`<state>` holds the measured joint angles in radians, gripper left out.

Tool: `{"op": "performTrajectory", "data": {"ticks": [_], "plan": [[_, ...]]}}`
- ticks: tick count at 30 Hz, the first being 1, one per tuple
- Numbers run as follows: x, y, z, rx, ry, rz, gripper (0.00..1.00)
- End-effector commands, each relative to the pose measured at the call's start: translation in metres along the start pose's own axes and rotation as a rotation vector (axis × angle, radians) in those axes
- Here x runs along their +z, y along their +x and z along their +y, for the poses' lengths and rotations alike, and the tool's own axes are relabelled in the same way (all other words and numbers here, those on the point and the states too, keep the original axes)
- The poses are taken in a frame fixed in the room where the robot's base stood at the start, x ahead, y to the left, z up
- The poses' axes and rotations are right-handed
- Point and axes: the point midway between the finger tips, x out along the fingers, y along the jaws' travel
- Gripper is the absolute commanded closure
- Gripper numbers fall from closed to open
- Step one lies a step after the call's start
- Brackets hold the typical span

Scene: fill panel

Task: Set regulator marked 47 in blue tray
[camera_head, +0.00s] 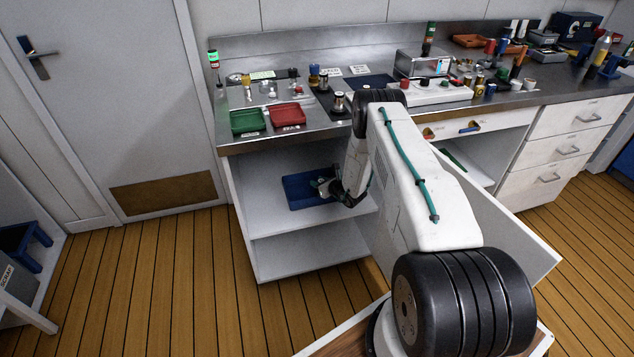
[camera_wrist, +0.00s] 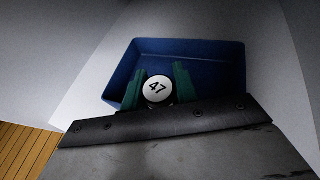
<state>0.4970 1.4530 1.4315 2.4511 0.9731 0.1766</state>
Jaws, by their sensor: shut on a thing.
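The regulator (camera_wrist: 157,88) shows a round white top marked 47 in the wrist view. My gripper (camera_wrist: 166,88) is shut on it, with a green finger on either side. The blue tray (camera_wrist: 190,47) lies behind and around the regulator in that view. In the head view the blue tray (camera_head: 296,190) rests on a shelf inside the open cabinet under the counter. My gripper (camera_head: 324,186) is over the tray's right part there. I cannot tell whether the regulator touches the tray floor. Its lower body is hidden by the gripper.
A green tray (camera_head: 247,121) and a red tray (camera_head: 287,114) stand on the counter (camera_head: 235,146) above. The cabinet shelf (camera_head: 262,222) is bare around the blue tray. An open cabinet door (camera_head: 510,240) stands to the right of my arm. Several small parts crowd the counter.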

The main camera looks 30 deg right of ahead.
Motion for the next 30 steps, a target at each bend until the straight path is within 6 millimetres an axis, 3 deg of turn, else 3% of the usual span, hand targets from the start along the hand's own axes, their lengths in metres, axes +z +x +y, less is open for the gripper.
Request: {"op": "performTrajectory", "data": {"ticks": [4, 12, 18, 30], "plan": [[0.008, 0.026, -0.018, 0.001, -0.003, -0.003, 1.0], [0.015, 0.046, -0.031, 0.002, -0.003, -0.002, 1.0], [-0.015, 0.056, -0.029, 0.003, -0.001, 0.0, 1.0], [-0.021, 0.059, -0.029, 0.003, -0.001, 0.0, 1.0]]}}
